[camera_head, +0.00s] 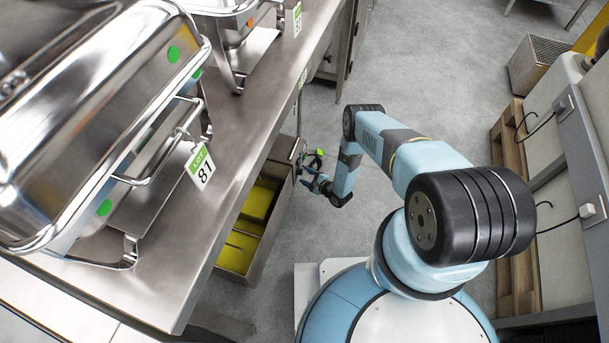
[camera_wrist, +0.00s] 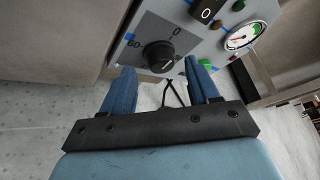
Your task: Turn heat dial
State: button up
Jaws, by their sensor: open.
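The heat dial (camera_wrist: 159,56) is a round black knob on a grey control panel (camera_wrist: 158,22) in the wrist view. It has a pale pointer line, with the marks 0 and 60 around it. My gripper (camera_wrist: 159,68) is open, with one blue finger on each side of the dial in this picture. I cannot tell whether the fingers touch the dial or are short of it. In the head view my gripper (camera_head: 313,176) is small, beside the counter's edge near the drawer. The dial cannot be made out there.
The panel also carries a black switch (camera_wrist: 206,11) marked 0 and a round gauge (camera_wrist: 243,36). A steel counter (camera_head: 222,165) with chafing dishes (camera_head: 70,130) stands at left, above an open drawer (camera_head: 268,217) with yellow inside.

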jog(key=shift+x, duration=0.9)
jog(key=shift+c, duration=0.4)
jog(key=shift+w, duration=0.15)
jog(key=c, duration=0.9)
